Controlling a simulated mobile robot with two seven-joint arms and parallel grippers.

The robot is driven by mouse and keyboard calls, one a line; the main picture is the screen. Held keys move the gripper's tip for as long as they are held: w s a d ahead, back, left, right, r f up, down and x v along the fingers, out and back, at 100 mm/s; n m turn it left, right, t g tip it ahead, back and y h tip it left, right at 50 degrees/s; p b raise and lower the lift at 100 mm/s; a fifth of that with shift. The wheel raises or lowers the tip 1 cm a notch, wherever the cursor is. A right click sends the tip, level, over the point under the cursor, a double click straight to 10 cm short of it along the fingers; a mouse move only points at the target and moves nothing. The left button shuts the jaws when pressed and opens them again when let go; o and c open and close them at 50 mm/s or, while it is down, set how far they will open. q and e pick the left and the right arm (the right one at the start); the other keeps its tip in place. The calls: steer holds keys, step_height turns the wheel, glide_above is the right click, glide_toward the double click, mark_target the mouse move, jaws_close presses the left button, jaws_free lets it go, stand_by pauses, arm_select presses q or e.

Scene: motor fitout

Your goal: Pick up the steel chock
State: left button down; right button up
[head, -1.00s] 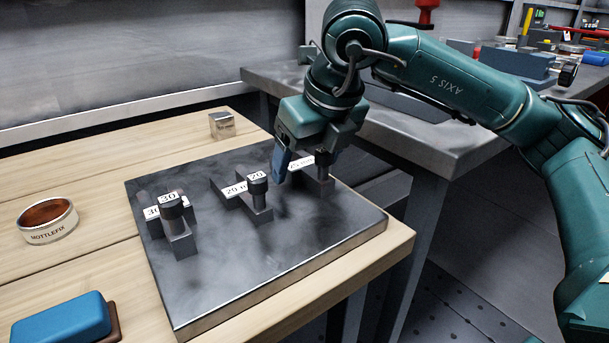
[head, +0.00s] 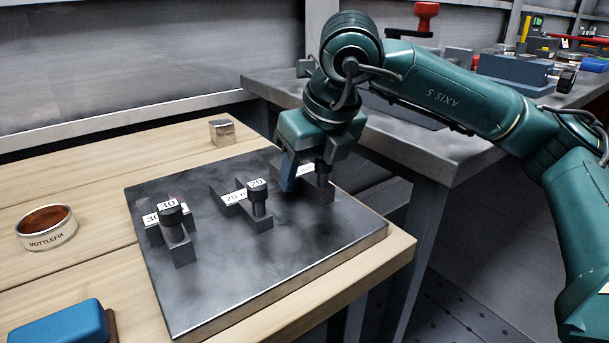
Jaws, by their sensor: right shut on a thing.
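A small shiny steel block (head: 222,132), which looks like the steel chock, sits on the wooden bench behind the dark plate (head: 215,285). It stands alone, apart from any gripper. My right gripper (head: 306,180) is over the plate's far right corner, its blue finger on the left. It is shut on a dark cylindrical piece (head: 323,175), partly hidden by the fingers, at the rightmost labelled block on the plate. Whether that piece touches the block cannot be told. My left gripper is out of view.
A MOTTLEFIX ring-shaped tin (head: 47,238) and a blue block (head: 60,326) lie at left. A grey table (head: 440,155) stands behind my right arm.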

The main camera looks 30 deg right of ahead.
mark_target(307, 174)
steer(key=shift+c, duration=1.4)
steer(key=shift+r, duration=0.2)
step_height(307, 174, up, 4)
steer(key=shift+w+f+p, duration=0.1)
steer(key=shift+p, duration=0.7)
arm_select(q)
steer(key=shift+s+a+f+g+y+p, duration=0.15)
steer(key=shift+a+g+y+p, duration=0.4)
steer(key=shift+p, duration=0.3)
arm_select(e)
step_height(307, 174, up, 6)
